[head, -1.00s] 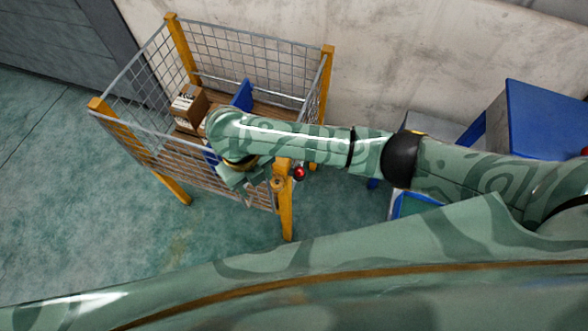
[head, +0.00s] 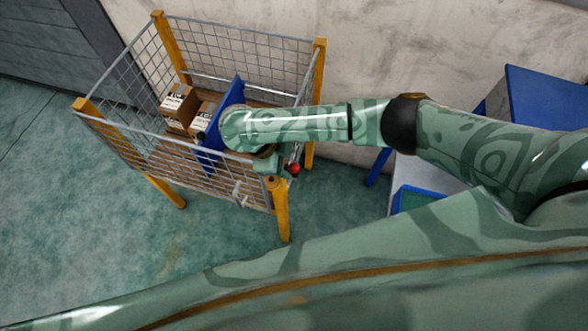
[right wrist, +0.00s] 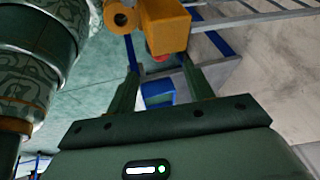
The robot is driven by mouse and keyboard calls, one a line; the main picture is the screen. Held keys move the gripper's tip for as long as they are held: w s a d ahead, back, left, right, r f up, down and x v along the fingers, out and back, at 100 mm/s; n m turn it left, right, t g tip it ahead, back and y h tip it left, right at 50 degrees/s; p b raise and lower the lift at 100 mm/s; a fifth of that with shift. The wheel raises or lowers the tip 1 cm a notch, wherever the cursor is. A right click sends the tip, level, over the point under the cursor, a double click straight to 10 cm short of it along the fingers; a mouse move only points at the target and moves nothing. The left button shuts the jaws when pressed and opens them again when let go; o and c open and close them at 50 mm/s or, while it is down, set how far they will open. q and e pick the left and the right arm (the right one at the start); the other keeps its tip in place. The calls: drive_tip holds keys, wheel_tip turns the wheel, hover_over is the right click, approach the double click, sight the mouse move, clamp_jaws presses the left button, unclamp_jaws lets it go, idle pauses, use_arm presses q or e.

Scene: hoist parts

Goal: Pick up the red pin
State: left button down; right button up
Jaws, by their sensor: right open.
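The red pin (head: 295,168) shows as a small red round head at the near right corner post of the wire cage, just right of my right gripper. In the right wrist view the red pin (right wrist: 158,57) is partly hidden behind the orange post. It appears between the two fingertips, beyond them. My right gripper (head: 268,162) is close beside the pin at the cage corner, mostly hidden under my forearm. In the right wrist view my right gripper (right wrist: 160,68) has its fingers spread, with nothing held between them. My left gripper is not in view.
The wire cage (head: 125,128) has orange posts (head: 281,212) and holds cardboard boxes (head: 179,104) and a blue panel (head: 232,94). The near orange post (right wrist: 165,24) stands close before the fingers. A blue table (head: 545,95) is at right. Floor left of the cage is clear.

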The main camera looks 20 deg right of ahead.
sight(292, 166)
drive_tip(key=x, duration=0.1)
drive_tip(key=b+x, duration=0.1)
drive_tip(key=x, duration=0.2)
drive_tip(key=shift+w+a+f+b, duration=0.1)
drive_tip(key=shift+w+f+b, duration=0.15)
drive_tip(key=shift+f+b, duration=0.2)
drive_tip(key=shift+r, duration=0.1)
drive_tip(key=c, duration=1.1)
drive_tip(key=shift+o, duration=0.2)
wheel_tip(292, 166, up, 10)
drive_tip(key=p, duration=0.5)
